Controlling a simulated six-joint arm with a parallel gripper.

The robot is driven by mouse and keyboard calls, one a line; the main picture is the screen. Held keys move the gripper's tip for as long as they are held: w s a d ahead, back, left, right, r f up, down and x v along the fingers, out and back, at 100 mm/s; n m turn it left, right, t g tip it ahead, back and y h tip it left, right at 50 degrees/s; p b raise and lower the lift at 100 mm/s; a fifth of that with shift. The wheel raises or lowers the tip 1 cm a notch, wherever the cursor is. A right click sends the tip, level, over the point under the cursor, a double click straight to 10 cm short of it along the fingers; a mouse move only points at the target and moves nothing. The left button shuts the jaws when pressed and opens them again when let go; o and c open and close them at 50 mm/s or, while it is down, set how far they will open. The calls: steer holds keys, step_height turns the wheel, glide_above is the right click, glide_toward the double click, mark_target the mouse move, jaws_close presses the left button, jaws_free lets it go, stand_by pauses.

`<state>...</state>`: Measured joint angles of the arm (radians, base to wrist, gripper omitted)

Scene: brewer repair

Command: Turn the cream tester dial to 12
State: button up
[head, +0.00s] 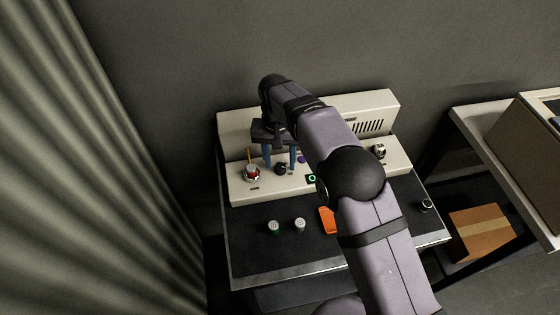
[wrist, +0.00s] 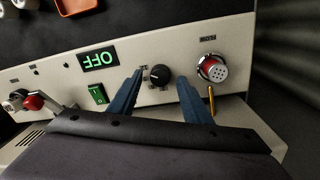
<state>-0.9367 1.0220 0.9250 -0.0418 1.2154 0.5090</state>
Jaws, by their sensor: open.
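The cream tester (head: 240,192) stands at the back of the dark bench. Its black dial (wrist: 160,75) sits on the front panel, with small marks beside it too blurred to read. In the head view the dial (head: 280,169) shows just below my gripper. My gripper (wrist: 156,82) is open, its two blue fingers on either side of the dial with gaps to both. In the head view my gripper (head: 280,166) points down at the panel. I cannot tell how deep the fingertips reach around the dial.
A red-centred round connector (wrist: 214,69) with an orange stick beside it is close to one finger. A green switch (wrist: 97,93) and a display reading OFF (wrist: 98,58) lie on the other side. An orange tray (head: 327,220) and two small cylinders (head: 287,226) stand in front on the bench.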

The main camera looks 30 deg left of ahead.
mark_target(279, 165)
steer(key=shift+s+a+r+b, duration=0.1)
steer(key=shift+r+b, duration=0.35)
steer(key=shift+r, duration=1.25)
steer(key=shift+a+r+b, duration=0.1)
steer(key=shift+r+b, duration=0.35)
steer(key=shift+r, duration=1.25)
steer(key=w+d+r+m, duration=0.1)
steer(key=w+d, duration=0.1)
steer(key=d, duration=1.1)
steer(key=w+d+m, duration=0.1)
steer(key=w+d, duration=0.2)
steer(key=d, duration=1)
steer(key=s+d+f+m, duration=0.1)
steer(key=s+d+f, duration=0.1)
steer(key=s+d, duration=0.6)
steer(key=s+d+f+m, duration=0.2)
steer(key=s+d+f, duration=0.1)
steer(key=s+d, duration=0.6)
steer(key=shift+d, duration=1.05)
